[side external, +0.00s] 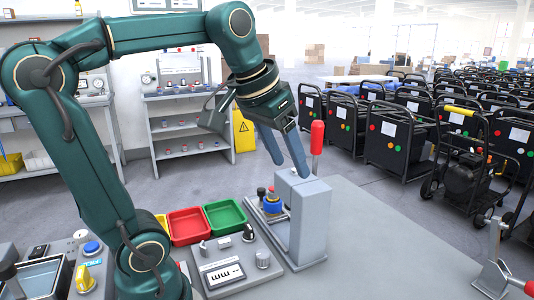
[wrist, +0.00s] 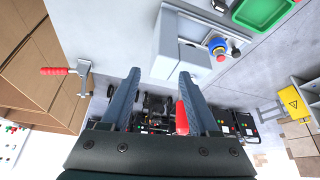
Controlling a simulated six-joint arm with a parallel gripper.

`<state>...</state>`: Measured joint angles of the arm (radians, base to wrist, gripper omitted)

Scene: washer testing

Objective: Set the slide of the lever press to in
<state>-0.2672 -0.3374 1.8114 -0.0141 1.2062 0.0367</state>
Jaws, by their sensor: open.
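The lever press (side external: 310,222) is a grey upright block on the table, with a red-handled lever (side external: 317,138) sticking up behind it. It also shows in the wrist view (wrist: 175,35), where the red handle (wrist: 182,118) appears beside the right finger. A blue and red part (side external: 273,204) sits on a low plate at the press's left foot, and shows in the wrist view too (wrist: 218,47). I cannot tell clearly which part is the slide or its position. My gripper (side external: 291,168) is open and empty, just above the top of the press, fingers pointing down.
A red bin (side external: 189,226) and a green bin (side external: 225,215) stand left of the press, behind a control panel (side external: 232,272) with knobs. A toggle clamp (side external: 494,268) with a red handle is at the right table edge.

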